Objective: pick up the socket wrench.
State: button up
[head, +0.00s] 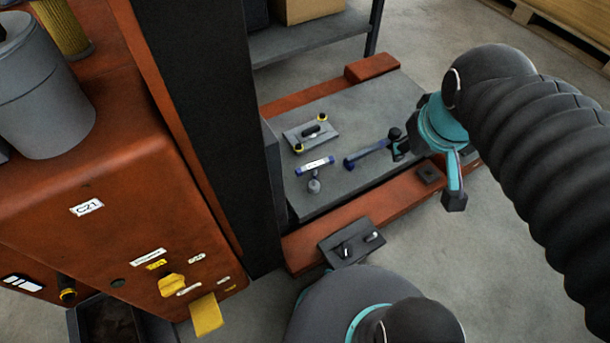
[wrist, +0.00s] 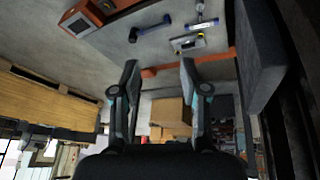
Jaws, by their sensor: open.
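A blue tool with a long shaft and a crosswise end (head: 368,152) lies on the grey deck (head: 345,185); it also shows in the wrist view (wrist: 150,28). A pale bar with blue ends (head: 315,166) and a rounded grey part beside it lies to its left. I cannot tell for certain which of these two is the socket wrench. My gripper (head: 428,175) is above the right edge of the deck, right of the blue tool. In the wrist view its fingers (wrist: 158,64) are apart with nothing between them. One finger is close to the blue tool's right end in the head view.
A grey plate with yellow knobs and a dark handle (head: 311,133) lies at the deck's back left. Orange beams (head: 385,207) border the deck. A dark column (head: 205,120) and an orange cabinet (head: 120,180) stand left. A shelf (head: 310,38) is behind.

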jog(key=w+a+f+n+g+h+b, duration=0.1)
jog(key=w+a+f+n, duration=0.15)
jog(key=w, duration=0.25)
jog(key=w+a+f+n+g+b, duration=0.1)
jog(key=w+f+n, duration=0.2)
jog(key=w+n, duration=0.1)
jog(key=n+h+b, duration=0.3)
jog(key=n, duration=1.2)
send_near(313, 164)
jog(key=shift+w+d+r+g, duration=0.3)
jog(key=shift+w+g, duration=0.05)
jog(key=shift+g, duration=0.05)
jog(key=shift+w+a+f, duration=0.1)
jog(key=shift+a+f, duration=0.05)
jog(key=shift+f, duration=0.15)
jog(key=b+x, duration=0.1)
jog(key=x, duration=0.7)
jog(key=shift+f+b, duration=0.3)
jog(key=shift+b, duration=0.1)
jog(key=shift+b+x, duration=0.7)
jog(key=shift+x, duration=1.9)
jog(key=shift+a, duration=0.1)
grip_shut()
